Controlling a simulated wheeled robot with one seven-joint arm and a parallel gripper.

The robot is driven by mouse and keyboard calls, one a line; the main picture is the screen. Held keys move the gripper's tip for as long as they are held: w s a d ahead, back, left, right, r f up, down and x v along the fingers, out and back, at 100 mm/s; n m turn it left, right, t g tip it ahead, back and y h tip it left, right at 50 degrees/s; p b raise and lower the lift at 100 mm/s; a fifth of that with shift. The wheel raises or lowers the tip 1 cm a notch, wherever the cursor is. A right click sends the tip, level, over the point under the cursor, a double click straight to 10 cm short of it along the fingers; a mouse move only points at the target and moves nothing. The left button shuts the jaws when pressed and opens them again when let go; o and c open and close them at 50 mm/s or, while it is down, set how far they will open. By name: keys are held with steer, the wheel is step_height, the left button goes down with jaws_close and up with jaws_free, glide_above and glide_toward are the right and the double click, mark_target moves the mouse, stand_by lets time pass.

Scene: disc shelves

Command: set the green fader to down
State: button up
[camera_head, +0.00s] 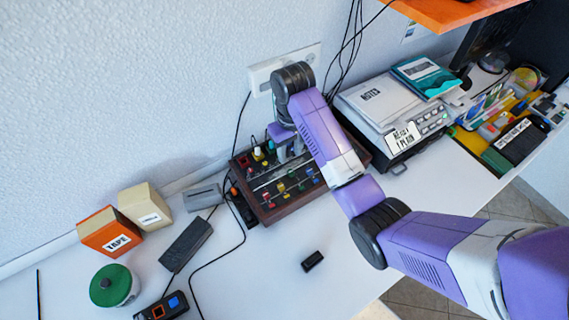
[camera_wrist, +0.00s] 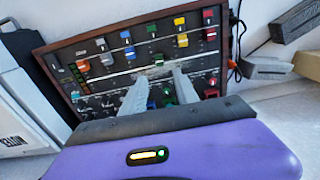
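The control panel (camera_head: 292,207) is a dark box with a wooden rim and several coloured fader caps, lying on the white desk. The green fader's cap (camera_wrist: 158,58) shows in the wrist view between the yellow and blue ones, further from the panel's front edge than they are. In the head view it is a small green spot (camera_head: 293,173). My gripper (camera_wrist: 158,77) is open, its two grey fingers over the panel and spread to either side of the green fader's line. I cannot tell whether they touch the cap. In the head view my gripper (camera_head: 288,152) is partly hidden by my arm.
A yellow fader cap (camera_wrist: 182,40) and a blue one (camera_wrist: 129,53) flank the green. A boxy device (camera_head: 390,113) with papers stands close on the right. Cables and a grey block (camera_head: 203,197) lie left.

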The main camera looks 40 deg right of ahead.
mark_target(290, 170)
steer(key=shift+s+a+f, duration=0.1)
steer(key=shift+s+f, duration=0.1)
steer(key=shift+f, duration=0.05)
step_height(290, 170, down, 7)
steer(key=shift+f+p, duration=0.15)
steer(key=shift+p, duration=0.2)
jaws_close()
stand_by(1.3)
